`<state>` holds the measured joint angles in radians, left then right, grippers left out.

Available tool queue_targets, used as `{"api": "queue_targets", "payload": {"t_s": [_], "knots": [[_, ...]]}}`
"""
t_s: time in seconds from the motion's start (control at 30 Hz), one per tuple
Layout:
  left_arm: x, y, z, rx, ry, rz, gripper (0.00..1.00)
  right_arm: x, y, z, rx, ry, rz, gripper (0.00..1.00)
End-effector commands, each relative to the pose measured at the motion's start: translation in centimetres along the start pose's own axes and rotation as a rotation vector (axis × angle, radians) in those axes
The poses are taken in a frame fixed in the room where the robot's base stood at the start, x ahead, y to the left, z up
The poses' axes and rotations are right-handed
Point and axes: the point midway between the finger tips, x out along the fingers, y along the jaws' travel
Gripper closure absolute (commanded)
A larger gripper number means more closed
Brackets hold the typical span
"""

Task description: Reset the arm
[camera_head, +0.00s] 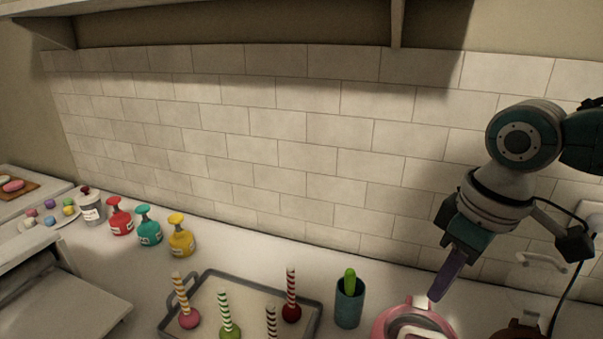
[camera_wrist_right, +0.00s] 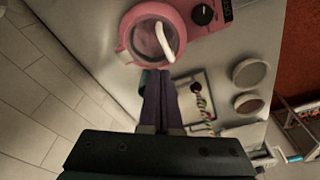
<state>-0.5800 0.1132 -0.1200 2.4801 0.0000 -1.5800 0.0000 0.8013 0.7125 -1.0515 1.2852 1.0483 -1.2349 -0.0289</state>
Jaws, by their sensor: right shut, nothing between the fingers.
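My right gripper (camera_head: 437,295) hangs in from the right in the head view, its purple fingers pointing down. The fingers are shut with nothing between them. In the right wrist view the closed fingers (camera_wrist_right: 160,75) reach up the middle of the picture. A pink round machine (camera_head: 410,320) stands below the fingertips in the head view, cut by the bottom edge. In the right wrist view this pink machine (camera_wrist_right: 128,42) shows a bowl, a white handle and a black knob. I cannot tell the exact gap between fingers and machine. My left gripper is not in view.
A grey tray (camera_head: 205,284) holds several striped-handled tools. A teal cup (camera_head: 349,306) with a green item stands right of it. Red (camera_head: 120,216), teal (camera_head: 149,226) and yellow (camera_head: 181,237) bottles stand along the tiled wall (camera_head: 290,130). A dark cable hangs at far right.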

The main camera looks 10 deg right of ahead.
Motion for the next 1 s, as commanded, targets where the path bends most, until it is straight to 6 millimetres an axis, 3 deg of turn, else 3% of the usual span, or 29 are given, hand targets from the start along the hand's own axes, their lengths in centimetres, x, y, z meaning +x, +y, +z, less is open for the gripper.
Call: {"api": "queue_targets", "payload": {"t_s": [0.07,0.13,0.27,0.3,0.4,0.47,0.67,0.97,1.0], "knots": [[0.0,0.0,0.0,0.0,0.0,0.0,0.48,0.5,-1.3,0.1,-0.023,0.0,-0.015,1.0],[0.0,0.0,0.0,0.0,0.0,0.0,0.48,1.4,-3.9,0.3,-0.068,0.003,-0.043,1.0],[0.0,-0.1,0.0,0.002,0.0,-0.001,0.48,2.8,-11.4,1.3,-0.17,0.043,-0.116,1.0],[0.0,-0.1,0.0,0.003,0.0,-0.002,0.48,2.8,-13.8,1.6,-0.189,0.068,-0.137,1.0],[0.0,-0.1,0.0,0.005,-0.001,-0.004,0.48,2.1,-18.1,2.7,-0.181,0.136,-0.165,1.0],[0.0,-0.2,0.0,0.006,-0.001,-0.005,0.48,1.3,-19.5,3.5,-0.145,0.172,-0.163,1.0],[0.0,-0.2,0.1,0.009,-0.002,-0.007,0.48,-1.0,-19.5,7.0,0.04,0.219,-0.087,1.0],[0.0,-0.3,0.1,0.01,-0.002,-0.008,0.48,-4.2,-15.7,14.9,0.32,0.152,0.103,1.0],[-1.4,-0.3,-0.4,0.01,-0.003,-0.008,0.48,-5.9,-15.4,15.0,0.33,0.149,0.116,1.0]]}}
